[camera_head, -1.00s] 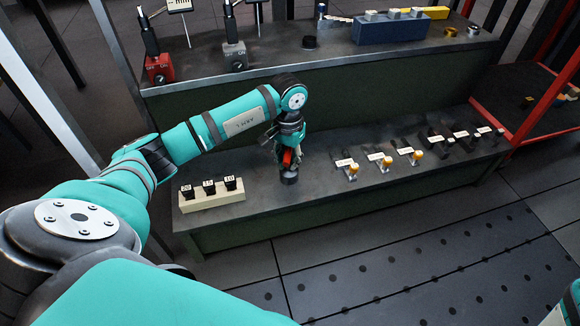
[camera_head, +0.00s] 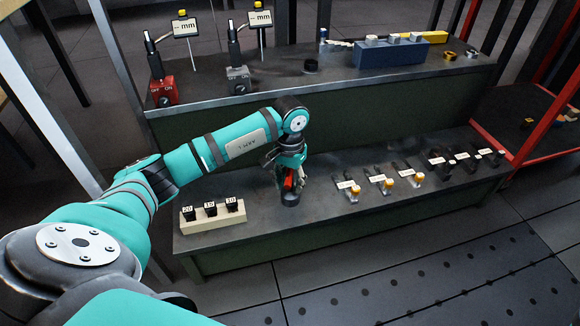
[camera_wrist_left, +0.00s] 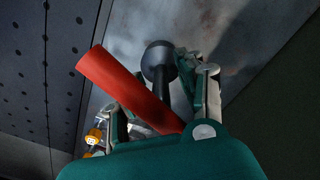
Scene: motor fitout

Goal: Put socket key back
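The socket key has a red handle (camera_wrist_left: 120,85) and a dark shaft with a wide round end (camera_wrist_left: 157,60). In the head view, its dark end (camera_head: 290,199) is at the lower shelf, and it stands roughly upright. My left gripper (camera_head: 288,178) is around the key from above. In the left wrist view, the red handle crosses in front of one finger, and the other finger (camera_wrist_left: 190,65) is close beside the shaft. Whether the fingers clamp it is hidden. A cream block (camera_head: 213,222) holds black sockets marked 20, 15 and 10 to the left. My right gripper is out of view.
The lower shelf (camera_head: 330,215) carries several labelled holders with yellow parts (camera_head: 386,186) to the right of my gripper. The upper shelf holds a red switch box (camera_head: 164,92), a grey one (camera_head: 239,79) and a blue block (camera_head: 390,54). A red-framed cart (camera_head: 540,140) stands at the right.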

